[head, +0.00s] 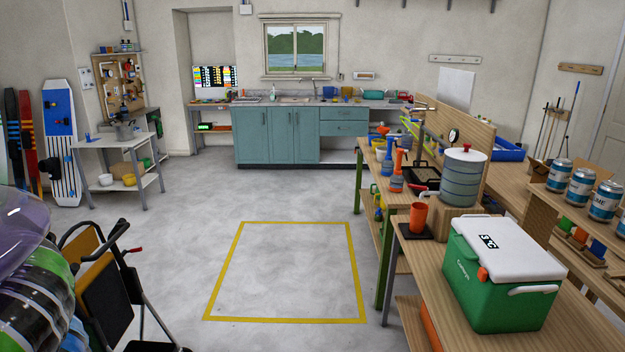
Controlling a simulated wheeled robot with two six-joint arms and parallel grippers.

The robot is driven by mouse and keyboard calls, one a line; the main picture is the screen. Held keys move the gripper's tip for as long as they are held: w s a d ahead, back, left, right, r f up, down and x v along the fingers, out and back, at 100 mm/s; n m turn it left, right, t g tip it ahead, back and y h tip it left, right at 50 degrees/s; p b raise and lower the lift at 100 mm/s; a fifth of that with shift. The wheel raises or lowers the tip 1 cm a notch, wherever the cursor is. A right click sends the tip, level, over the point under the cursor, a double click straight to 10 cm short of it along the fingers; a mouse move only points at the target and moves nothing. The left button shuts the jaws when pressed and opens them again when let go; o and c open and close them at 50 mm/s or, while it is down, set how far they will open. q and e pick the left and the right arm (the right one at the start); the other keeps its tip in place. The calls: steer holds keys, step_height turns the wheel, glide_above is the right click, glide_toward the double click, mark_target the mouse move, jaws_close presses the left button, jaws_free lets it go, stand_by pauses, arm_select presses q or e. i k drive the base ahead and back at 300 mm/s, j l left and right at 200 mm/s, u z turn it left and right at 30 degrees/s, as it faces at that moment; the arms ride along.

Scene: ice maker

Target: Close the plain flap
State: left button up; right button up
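I cannot pick out a plain flap anywhere in the head view. The green cooler (502,285) on the right wooden bench has a white lid (506,248), which is down. The teal cabinet doors (268,135) under the back counter look shut. Neither of my grippers shows in this view.
The wooden bench (462,232) on the right holds a striped dispenser (462,178), an orange cup (418,217) and bottles. Several cans (604,200) stand on a shelf at the far right. A black folding cart (102,290) stands front left. The yellow-outlined floor (287,270) is clear.

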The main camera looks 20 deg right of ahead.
mark_target(540, 168)
steer(key=i+l+z, duration=0.1)
steer(key=i+z, duration=0.35)
steer(key=i, duration=0.15)
steer(key=i+j+z, duration=0.15)
steer(key=i+z, duration=0.25)
steer(key=i, duration=0.25)
steer(key=i+j+z, duration=0.3)
steer(key=i+z, duration=0.15)
steer(key=i, duration=0.15)
